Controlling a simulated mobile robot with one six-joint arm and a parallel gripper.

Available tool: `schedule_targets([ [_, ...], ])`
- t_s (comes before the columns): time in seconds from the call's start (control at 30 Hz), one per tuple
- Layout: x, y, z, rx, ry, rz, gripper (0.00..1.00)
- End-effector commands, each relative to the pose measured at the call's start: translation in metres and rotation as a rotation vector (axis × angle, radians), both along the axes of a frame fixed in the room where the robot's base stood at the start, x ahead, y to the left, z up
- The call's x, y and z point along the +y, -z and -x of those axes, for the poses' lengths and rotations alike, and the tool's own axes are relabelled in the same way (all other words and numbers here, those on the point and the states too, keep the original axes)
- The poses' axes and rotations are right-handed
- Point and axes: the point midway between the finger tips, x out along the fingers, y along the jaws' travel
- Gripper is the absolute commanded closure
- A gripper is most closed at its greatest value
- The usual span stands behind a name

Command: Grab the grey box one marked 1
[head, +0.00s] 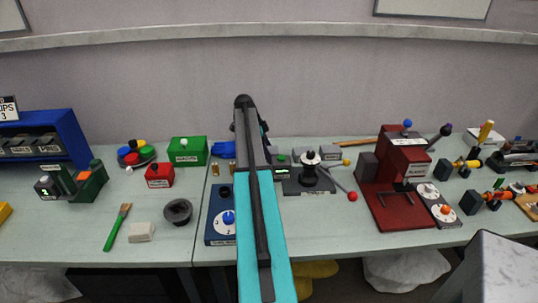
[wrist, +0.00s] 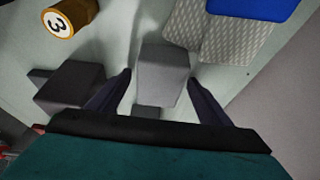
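In the wrist view a plain grey box (wrist: 163,73) lies between the two fingers of my gripper (wrist: 158,92). The fingers are apart, one on each side of it, and I cannot tell whether either touches it. A second, darker grey block (wrist: 72,88) stands just left of the left finger. No number shows on either, so I cannot tell which is marked 1. In the head view my arm reaches to the back of the bench and hides my gripper and the spot around it.
In the head view a black stand (head: 309,182) is right of my arm and a green box (head: 187,150) left.

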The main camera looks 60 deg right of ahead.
Motion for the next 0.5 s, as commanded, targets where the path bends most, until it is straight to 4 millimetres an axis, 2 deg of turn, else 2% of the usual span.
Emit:
schedule_targets([
  [0.03,-0.0001,-0.0001,0.0001,0.000,0.000,0.000,0.36],
  [0.27,-0.0002,-0.0002,0.0003,0.000,0.000,0.000,0.75],
  [0.5,-0.0005,-0.0006,0.0005,0.000,0.001,0.000,0.75],
])
